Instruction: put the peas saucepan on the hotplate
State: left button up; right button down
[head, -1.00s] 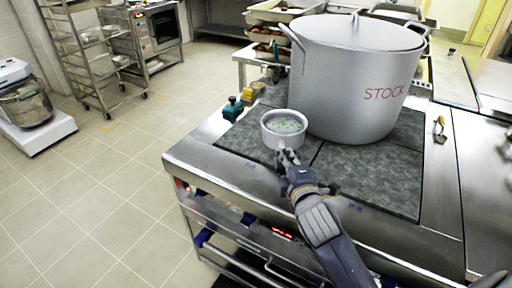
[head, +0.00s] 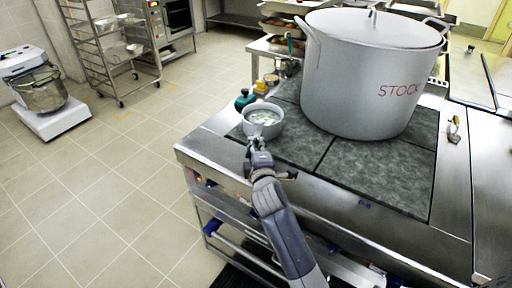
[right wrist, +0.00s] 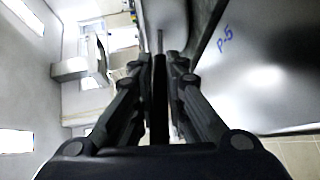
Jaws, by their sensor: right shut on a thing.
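The small light-grey saucepan (head: 262,131) with pale green contents is at the left front part of the dark grey hotplate (head: 380,178). It looks upright; I cannot tell whether its base touches the plate. My right gripper (head: 257,149) is shut on its handle, at the stove's front left edge. In the right wrist view, the fingers (right wrist: 160,66) close on a thin dark handle (right wrist: 160,100). Part of the saucepan shows blurred at the top of that view (right wrist: 168,18). My left gripper is not in view.
A large stockpot (head: 365,80) marked STOCK stands on the hotplate, right of the saucepan. A teal object (head: 245,98) sits just behind the saucepan. Bare plate lies in front of the stockpot. Blue lettering (right wrist: 225,40) marks the metal stove edge.

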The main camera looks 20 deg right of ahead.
jog(key=shift+w+r, duration=0.1)
jog(key=c, duration=1.9)
grip_release()
jog(key=shift+f, duration=0.3)
jog(key=shift+c, duration=0.2)
jog(key=o, duration=0.3)
jog(key=shift+r, duration=0.15)
jog(key=v, duration=1.2)
jog(key=shift+b, duration=0.4)
jog(key=shift+s, duration=0.25)
